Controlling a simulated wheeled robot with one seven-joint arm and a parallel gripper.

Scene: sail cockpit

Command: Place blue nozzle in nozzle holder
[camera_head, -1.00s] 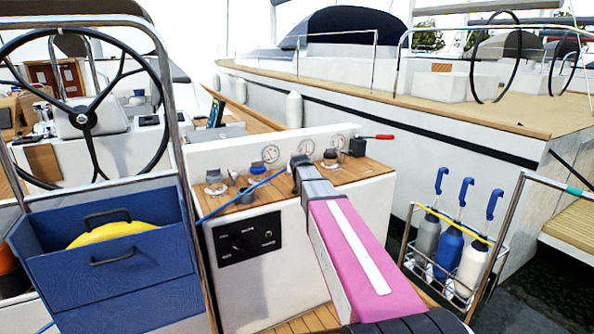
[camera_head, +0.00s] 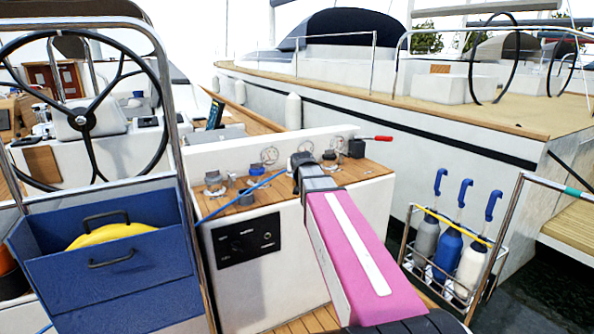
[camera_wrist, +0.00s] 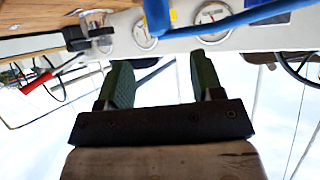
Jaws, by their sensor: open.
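A blue rod-like piece (camera_head: 229,204) lies slantwise across the wooden console top. It also crosses the top of the wrist view (camera_wrist: 240,22). A small blue-topped fitting (camera_head: 257,169) stands behind it. I cannot tell which of these is the blue nozzle. A grey cup-like fitting (camera_head: 246,196) stands at the console's front edge by the rod; whether it is the nozzle holder is unclear. My gripper (camera_wrist: 162,72) is open, with two green-padded fingers apart and nothing seen between them. In the head view my arm hides the fingers, above the right part of the console.
Other grey fittings (camera_head: 213,182) and round gauges stand along the console. A red-handled lever (camera_head: 376,138) sticks out at its right. A blue drawer box (camera_head: 110,265) stands at left, below a steering wheel (camera_head: 86,118). A wire rack (camera_head: 440,283) with blue-topped bottles is at right.

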